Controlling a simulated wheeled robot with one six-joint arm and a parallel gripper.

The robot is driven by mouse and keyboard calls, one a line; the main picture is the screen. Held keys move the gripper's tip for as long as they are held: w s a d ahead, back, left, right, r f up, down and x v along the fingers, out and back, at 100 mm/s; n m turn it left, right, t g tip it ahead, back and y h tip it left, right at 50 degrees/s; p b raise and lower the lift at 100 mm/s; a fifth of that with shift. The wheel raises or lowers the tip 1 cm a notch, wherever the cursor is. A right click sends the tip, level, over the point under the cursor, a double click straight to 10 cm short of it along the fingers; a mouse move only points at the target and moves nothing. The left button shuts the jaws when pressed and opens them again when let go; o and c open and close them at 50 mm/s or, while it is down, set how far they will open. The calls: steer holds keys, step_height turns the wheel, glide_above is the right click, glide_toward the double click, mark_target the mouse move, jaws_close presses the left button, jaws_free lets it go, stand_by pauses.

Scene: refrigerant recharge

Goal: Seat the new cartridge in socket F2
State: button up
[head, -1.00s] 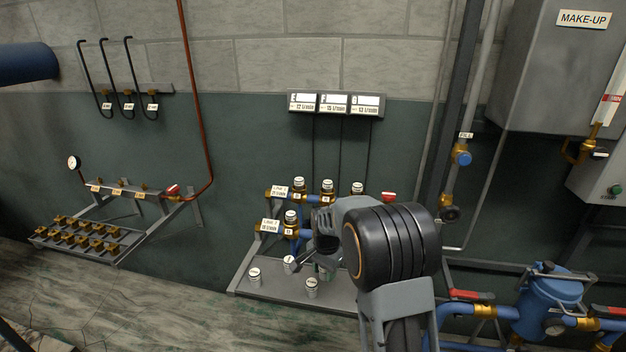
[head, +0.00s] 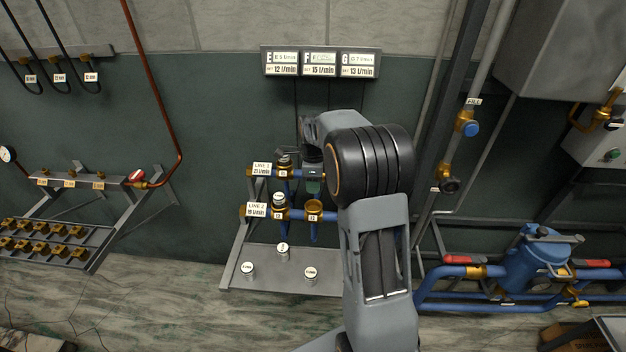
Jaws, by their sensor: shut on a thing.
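My gripper (head: 312,168) points down in front of the upper row of the valve rack and is shut on a dark green cartridge (head: 313,187). Only a small part of the cartridge shows below the fingers. Socket F2 (head: 314,207) is an open, empty brass cup in the lower row, to the right of a capped cartridge (head: 279,198). The held cartridge appears just above this socket in the picture; the gap between them and their alignment in depth cannot be told. My wrist hides the right part of the upper row.
Three white-capped cartridges stand on the grey tray (head: 240,284): left (head: 248,268), back (head: 283,252) and right (head: 310,274). The flow display panel (head: 320,62) hangs above the rack. Blue pipes and a blue filter vessel (head: 535,262) are at the right.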

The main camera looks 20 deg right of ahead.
steer(key=shift+f+b, duration=2.15)
steer(key=shift+f, duration=1)
steer(key=shift+f, duration=0.5)
steer(key=shift+f+b, duration=0.4)
steer(key=shift+b, duration=0.05)
steer(key=shift+f, duration=0.1)
steer(key=shift+f, duration=0.15)
